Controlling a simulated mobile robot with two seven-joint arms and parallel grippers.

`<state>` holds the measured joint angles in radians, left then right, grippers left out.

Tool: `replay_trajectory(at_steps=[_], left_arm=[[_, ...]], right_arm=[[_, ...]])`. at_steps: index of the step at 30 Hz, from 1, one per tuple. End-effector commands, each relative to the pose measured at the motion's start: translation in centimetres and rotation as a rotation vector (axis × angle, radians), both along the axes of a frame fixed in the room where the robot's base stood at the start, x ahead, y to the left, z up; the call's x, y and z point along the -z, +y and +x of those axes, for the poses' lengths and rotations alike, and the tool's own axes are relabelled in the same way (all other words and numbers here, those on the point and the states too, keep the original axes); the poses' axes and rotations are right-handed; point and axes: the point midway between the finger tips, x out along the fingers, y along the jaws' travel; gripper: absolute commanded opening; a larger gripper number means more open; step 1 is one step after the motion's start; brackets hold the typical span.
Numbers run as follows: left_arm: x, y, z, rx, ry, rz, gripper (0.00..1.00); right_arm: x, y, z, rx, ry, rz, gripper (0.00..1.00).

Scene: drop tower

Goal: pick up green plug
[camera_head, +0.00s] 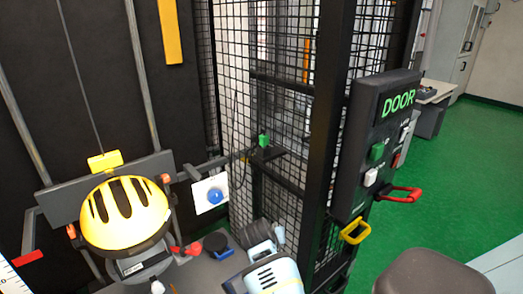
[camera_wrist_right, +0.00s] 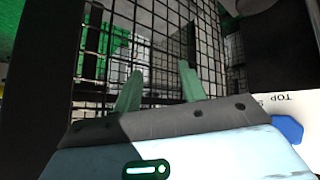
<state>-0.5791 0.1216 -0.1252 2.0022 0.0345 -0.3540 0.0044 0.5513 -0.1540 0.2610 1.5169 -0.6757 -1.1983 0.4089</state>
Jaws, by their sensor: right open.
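The green plug (camera_head: 263,141) is small and stands on a dark ledge (camera_head: 266,154) at the wire mesh, in the middle of the head view. A dark cable runs by it. My right gripper (camera_wrist_right: 158,88) is open in the wrist view, with two pale green fingers apart and nothing seen between them. Mesh shows beyond the fingers; I cannot make out the plug there. In the head view my right arm comes in at the bottom, below the plug and apart from it. My left gripper is not in view.
A white plate with a blue knob (camera_head: 215,196) is left of the mesh. A yellow dome (camera_head: 125,212) stands at left. A dark post (camera_head: 325,130) and the DOOR panel (camera_head: 377,140), with red (camera_head: 399,194) and yellow (camera_head: 355,231) handles, are at right.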

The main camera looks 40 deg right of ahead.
Motion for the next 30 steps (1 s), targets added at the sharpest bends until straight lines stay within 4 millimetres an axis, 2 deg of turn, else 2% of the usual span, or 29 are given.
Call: replay_trajectory(at_steps=[1, 8, 15, 20, 24, 30], left_arm=[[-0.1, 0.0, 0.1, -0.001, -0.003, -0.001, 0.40], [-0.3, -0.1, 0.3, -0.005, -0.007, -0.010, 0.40], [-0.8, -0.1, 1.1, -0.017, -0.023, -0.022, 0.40], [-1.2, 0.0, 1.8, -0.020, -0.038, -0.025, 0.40], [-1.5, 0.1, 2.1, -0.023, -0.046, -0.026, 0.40], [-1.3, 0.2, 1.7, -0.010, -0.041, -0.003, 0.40]], right_arm=[[-1.6, 0.0, 1.1, 0.037, -0.007, 0.015, 0.41], [-8.2, 0.2, 4.2, 0.212, -0.009, 0.088, 0.41], [-17.0, 2.0, 6.4, 0.399, -0.001, 0.191, 0.41], [-22.3, 3.6, 6.9, 0.489, 0.005, 0.248, 0.41], [-27.4, 5.1, 6.8, 0.562, 0.011, 0.296, 0.41], [-34.4, 5.5, 5.7, 0.682, 0.012, 0.342, 0.41]])
